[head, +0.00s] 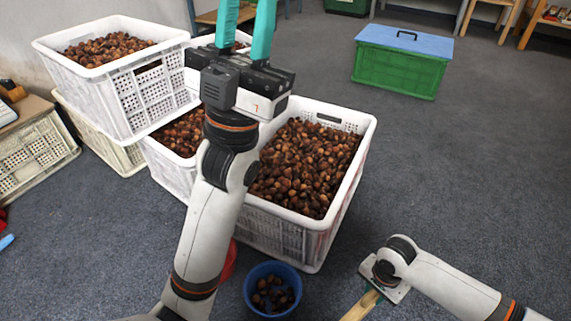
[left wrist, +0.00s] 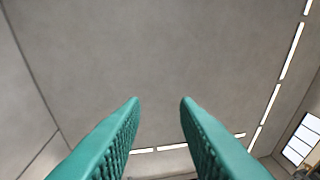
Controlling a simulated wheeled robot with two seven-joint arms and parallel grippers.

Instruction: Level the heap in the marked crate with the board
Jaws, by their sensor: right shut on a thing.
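My left gripper (head: 245,22) is raised in front of the crates, its teal fingers pointing up, apart and empty; its fingers also show against the ceiling in the left wrist view (left wrist: 160,115). My right gripper (head: 377,288) is low at the lower right, pointing down, shut on a pale wooden piece, likely the board (head: 358,308), which runs out of the bottom edge. The nearest white crate (head: 314,238) holds a heap of chestnuts (head: 305,165) close to its rim; my left arm hides its left part. I see no mark that tells which crate is meant.
More white crates with chestnuts stand behind and left, one stacked high (head: 125,95). A blue bucket (head: 250,298) with chestnuts stands before the near crate, a red one (head: 229,262) beside it. A green box with blue lid (head: 398,72) stands far right. The floor right of the crate is clear.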

